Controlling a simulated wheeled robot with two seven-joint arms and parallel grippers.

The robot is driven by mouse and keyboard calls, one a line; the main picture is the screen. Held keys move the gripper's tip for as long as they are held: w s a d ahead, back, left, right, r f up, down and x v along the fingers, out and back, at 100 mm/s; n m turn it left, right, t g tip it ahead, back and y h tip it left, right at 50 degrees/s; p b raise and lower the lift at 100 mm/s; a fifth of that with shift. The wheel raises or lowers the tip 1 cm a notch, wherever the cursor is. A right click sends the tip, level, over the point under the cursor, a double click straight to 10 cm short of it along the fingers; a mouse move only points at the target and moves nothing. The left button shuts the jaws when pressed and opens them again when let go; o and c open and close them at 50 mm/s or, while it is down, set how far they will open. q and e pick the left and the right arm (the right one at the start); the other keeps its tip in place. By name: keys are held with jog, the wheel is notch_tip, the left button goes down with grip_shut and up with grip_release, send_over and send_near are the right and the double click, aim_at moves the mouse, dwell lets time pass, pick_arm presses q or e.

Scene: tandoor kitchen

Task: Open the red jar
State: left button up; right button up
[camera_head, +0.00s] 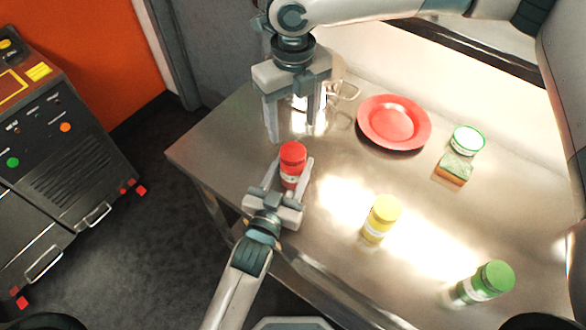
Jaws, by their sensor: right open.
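The red jar (290,181) has a red lid (292,153) on it and a pale label. It is upright at the table's left front part. My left gripper (291,170) comes from below, with its fingers on both sides of the jar, shut on its body. Its fingers and palm hide part of the jar's lower side. My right gripper (292,118) hangs above and behind the jar, fingers pointing down, open, apart from the lid.
A steel table (235,150) carries a red plate (394,122), a yellow jar (380,218), a green jar (485,283), a white-and-green round container (467,139) and a sponge (454,168). A shiny metal item (345,90) is partly hidden behind my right gripper.

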jog(key=shift+m, duration=0.3)
jog(key=m, duration=4.4)
jog(key=shift+m, duration=0.3)
